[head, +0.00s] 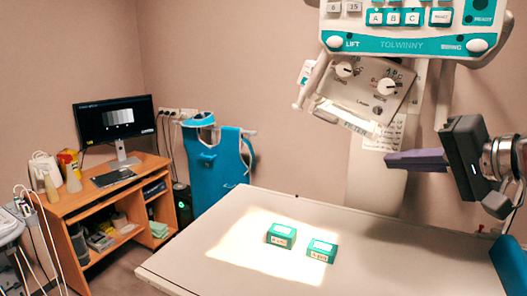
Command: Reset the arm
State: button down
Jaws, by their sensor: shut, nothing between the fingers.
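My gripper (416,160) is at the right of the head view, raised above the far right part of the white table (205,247). Its fingers point left and look closed together, with nothing between them. My arm comes in from the right edge. Two small green boxes with white labels lie on the table in a bright patch of light: a left box (281,236) and a right box (321,250). They are a little apart from each other. My gripper is above and to the right of both, well clear of them.
A teal and white scanner panel (405,43) hangs at the top right, with a dial unit (365,90) below it, close to my gripper. A wooden desk (105,210) with a monitor (115,120) stands at the left. A teal apron (215,165) hangs behind the table.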

jog(key=s+a+f+n+g+h, duration=0.1)
jog(key=s+a+f+g, duration=0.2)
jog(key=f, duration=0.4)
jog(key=s+a+f+n+g+h, duration=0.1)
jog(key=s+a+f+g, duration=0.15)
jog(key=a+f, duration=0.35)
jog(key=s+f+n+h, duration=0.4)
jog(key=s+f, duration=0.6)
jog(key=f, duration=0.5)
jog(key=shift+s+a+f+n+g+h, duration=0.15)
jog(key=shift+s+a+n+g+h, duration=0.25)
jog(key=shift+n, duration=0.3)
jog(key=c, duration=2.5)
grip_release()
jog(key=shift+c, duration=0.2)
